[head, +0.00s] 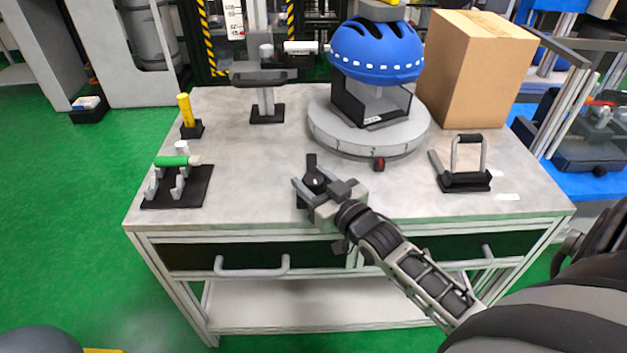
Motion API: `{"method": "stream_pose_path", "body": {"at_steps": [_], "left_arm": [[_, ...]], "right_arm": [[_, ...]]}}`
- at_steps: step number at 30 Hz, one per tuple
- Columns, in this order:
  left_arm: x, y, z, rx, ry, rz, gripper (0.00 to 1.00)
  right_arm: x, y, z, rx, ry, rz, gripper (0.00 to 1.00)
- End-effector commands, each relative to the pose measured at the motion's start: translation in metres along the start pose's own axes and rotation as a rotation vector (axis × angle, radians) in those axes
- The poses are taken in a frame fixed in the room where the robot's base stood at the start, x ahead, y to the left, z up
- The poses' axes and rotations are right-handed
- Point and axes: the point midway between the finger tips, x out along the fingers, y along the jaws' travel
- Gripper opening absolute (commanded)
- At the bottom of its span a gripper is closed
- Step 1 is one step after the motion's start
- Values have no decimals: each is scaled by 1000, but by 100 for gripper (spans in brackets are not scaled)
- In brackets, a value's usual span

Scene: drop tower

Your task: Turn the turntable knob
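The round grey turntable (330,138) stands at the back middle of the workbench, bearing a dark open box-like stand (372,104) with a blue helmet (376,50) on top. A small black and red part (379,164) sits at the turntable's front rim. A black knob (315,181) on a dark base plate (311,161) lies in front and to the left of the turntable. My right gripper (313,182) is at this knob, with its fingers apart on either side of it. I cannot tell whether they touch it. My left gripper is not in view.
A cardboard box (475,75) stands right of the turntable. A dark fixture with a grey handle (468,160) is at the right. A green-handled fixture (175,180), a yellow-topped post (186,112) and a grey handle stand (267,100) are at the left. The bench's left centre is clear.

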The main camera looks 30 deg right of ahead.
Motion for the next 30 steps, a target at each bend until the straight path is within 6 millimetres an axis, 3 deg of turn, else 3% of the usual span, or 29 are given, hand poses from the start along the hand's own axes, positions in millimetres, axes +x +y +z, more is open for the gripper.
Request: {"method": "stream_pose_path", "body": {"at_steps": [1,2,3,27,28,30], "left_arm": [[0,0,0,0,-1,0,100],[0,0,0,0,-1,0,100],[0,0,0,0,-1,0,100],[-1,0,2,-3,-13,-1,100],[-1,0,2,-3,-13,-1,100],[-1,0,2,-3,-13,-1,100]], "right_arm": [[0,0,0,0,0,0,30],[0,0,0,0,0,0,22],[0,0,0,0,0,0,20],[0,0,0,1,0,-70,20],[0,0,0,1,0,-70,52],[0,0,0,1,0,-69,64]]}}
